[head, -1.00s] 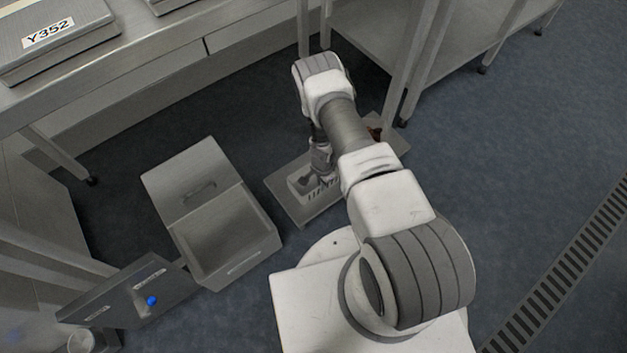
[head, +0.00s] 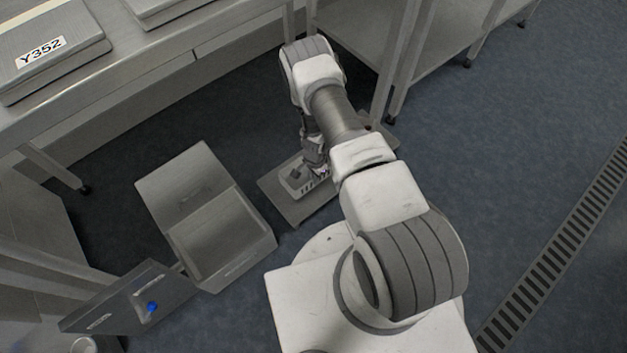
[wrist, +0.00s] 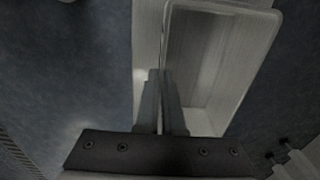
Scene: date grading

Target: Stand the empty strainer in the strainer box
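The strainer (head: 290,184), a pale basket with slots in its side, is on a flat grey platform (head: 302,214) on the floor. My gripper (head: 318,172) is at its right part in the head view, where my arm partly hides it. In the wrist view the strainer (wrist: 225,60) looks empty inside. My gripper's fingers (wrist: 161,100) are close together with its thin side wall between them, and look shut on it. A grey metal box with its lid tilted open (head: 228,262) stands left of the platform; it may be the strainer box, and its inside looks empty.
A metal bench with a case labelled Y352 (head: 50,62) runs along the upper left. Table legs stand behind my arm. A floor drain (head: 550,270) is at right; open floor lies before it.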

